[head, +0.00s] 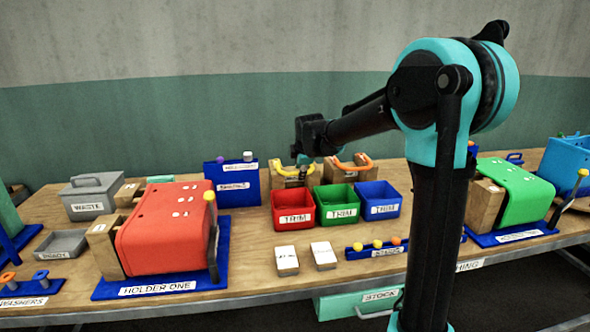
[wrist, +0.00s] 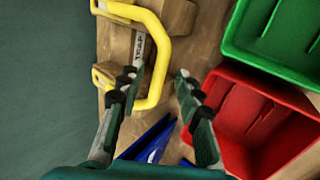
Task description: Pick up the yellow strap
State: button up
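The yellow strap (wrist: 158,62) is a bent C-shaped band on a wooden block (wrist: 116,42) with a partly hidden white label. In the head view the yellow strap (head: 289,172) shows at the back of the bench, partly hidden by my gripper. My gripper (wrist: 158,76) is open and empty in the wrist view. One finger appears over the loop's inside and the other is on the outer side, towards the red bin. The strap's long bar runs between the fingertips. I cannot tell whether a finger touches it. In the head view my gripper (head: 303,178) is just above the strap.
A red bin (head: 292,222), green bin (head: 343,215) and blue bin (head: 382,211) stand in front of the strap. An orange strap (head: 352,164) sits on a similar block to the right. A blue stand (head: 231,187) is left. The wall is behind.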

grip_shut()
jog(key=shift+r, duration=0.1)
notch_tip(320, 180, up, 20)
dwell(0.6)
jog(key=shift+a, duration=0.15)
